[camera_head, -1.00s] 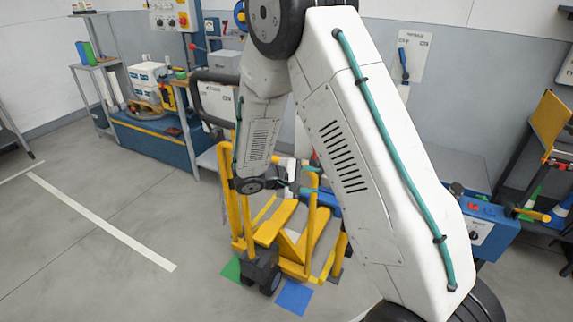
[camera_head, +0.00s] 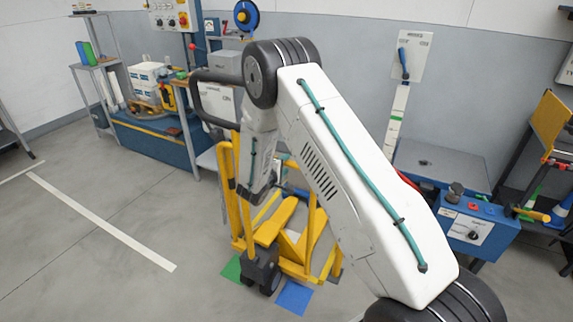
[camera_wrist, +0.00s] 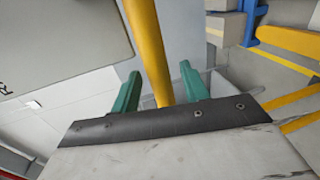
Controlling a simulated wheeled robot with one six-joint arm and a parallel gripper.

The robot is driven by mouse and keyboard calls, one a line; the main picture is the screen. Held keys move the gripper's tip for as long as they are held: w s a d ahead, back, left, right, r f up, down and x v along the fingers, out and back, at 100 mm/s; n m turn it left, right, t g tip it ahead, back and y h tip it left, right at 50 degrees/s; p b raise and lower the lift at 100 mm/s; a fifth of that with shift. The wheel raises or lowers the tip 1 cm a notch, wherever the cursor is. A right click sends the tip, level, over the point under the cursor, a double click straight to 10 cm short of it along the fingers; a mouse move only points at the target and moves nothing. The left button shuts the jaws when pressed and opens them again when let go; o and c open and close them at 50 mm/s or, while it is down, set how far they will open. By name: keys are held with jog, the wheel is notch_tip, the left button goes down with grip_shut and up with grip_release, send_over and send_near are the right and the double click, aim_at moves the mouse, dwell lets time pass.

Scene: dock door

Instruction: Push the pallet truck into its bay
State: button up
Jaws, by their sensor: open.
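The yellow pallet truck (camera_head: 268,234) stands upright in the middle of the head view, with a black loop handle (camera_head: 198,95) at its upper left. Its dark wheels are at a green floor patch (camera_head: 232,268) and a blue floor patch (camera_head: 294,297). I cannot tell where its bay is marked. My gripper (camera_wrist: 160,88) shows in the wrist view with two teal fingers apart. A yellow bar (camera_wrist: 146,35) runs between or just beyond them; contact is unclear. In the head view my arm hides the fingers and part of the truck.
A blue machine (camera_head: 480,228) with a grey top stands at the right, close to my arm. A blue bench (camera_head: 150,138) and a grey shelf (camera_head: 88,65) line the left wall. Open floor with a white line (camera_head: 100,222) lies at the left.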

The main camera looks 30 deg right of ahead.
jog(key=shift+x, duration=1.2)
jog(key=shift+c, duration=0.4)
